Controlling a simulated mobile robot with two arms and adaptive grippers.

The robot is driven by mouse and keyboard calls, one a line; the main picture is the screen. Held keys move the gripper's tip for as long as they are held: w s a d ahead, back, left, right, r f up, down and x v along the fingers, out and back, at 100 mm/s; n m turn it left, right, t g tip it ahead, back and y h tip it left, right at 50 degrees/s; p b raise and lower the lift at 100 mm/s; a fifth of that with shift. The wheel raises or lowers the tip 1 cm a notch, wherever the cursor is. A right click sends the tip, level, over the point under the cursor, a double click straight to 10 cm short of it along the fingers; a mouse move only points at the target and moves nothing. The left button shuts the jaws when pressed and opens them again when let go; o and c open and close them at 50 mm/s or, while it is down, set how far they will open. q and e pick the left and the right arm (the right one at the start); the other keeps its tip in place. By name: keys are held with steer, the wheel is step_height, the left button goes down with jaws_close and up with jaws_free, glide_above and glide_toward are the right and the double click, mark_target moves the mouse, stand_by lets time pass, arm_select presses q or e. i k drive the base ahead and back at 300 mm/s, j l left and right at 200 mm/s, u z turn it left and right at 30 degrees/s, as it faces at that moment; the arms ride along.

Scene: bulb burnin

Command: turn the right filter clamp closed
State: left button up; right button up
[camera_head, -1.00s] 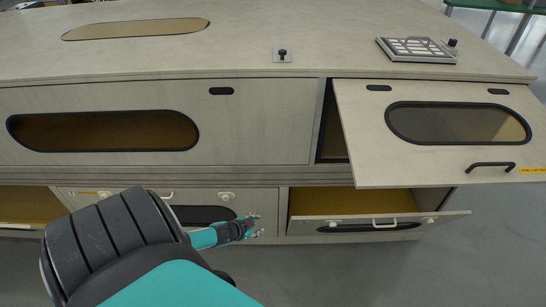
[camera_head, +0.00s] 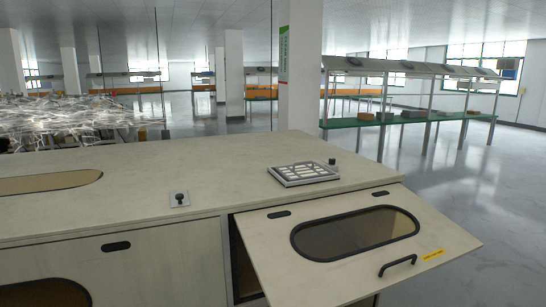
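A white slotted filter grille in a grey frame (camera_head: 304,173) lies on the right part of the pale cabinet top (camera_head: 130,165). A small black knob (camera_head: 332,162) stands at the grille's far right corner. Another black knob on a small light plate (camera_head: 179,198) sits left of the grille, near the front edge of the top. I cannot tell from this distance how either knob is turned, or which one is the right clamp. Neither of my grippers is in view.
A hinged front panel with an oval window (camera_head: 355,232) and black handle (camera_head: 398,265) stands open at the right, sticking out toward me. A dark opening (camera_head: 243,262) shows beside it. A pillar (camera_head: 300,75) and a green-topped bench (camera_head: 410,120) stand behind. Open floor lies at the right.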

mark_target(332, 162)
steer(key=i+l+u, duration=0.1)
steer(key=l+u, duration=0.35)
steer(key=l, duration=0.2)
steer(key=l+u, duration=0.45)
steer(key=l, duration=0.2)
steer(key=k+l+u, duration=0.15)
steer(key=l+u, duration=0.25)
steer(key=l, duration=0.2)
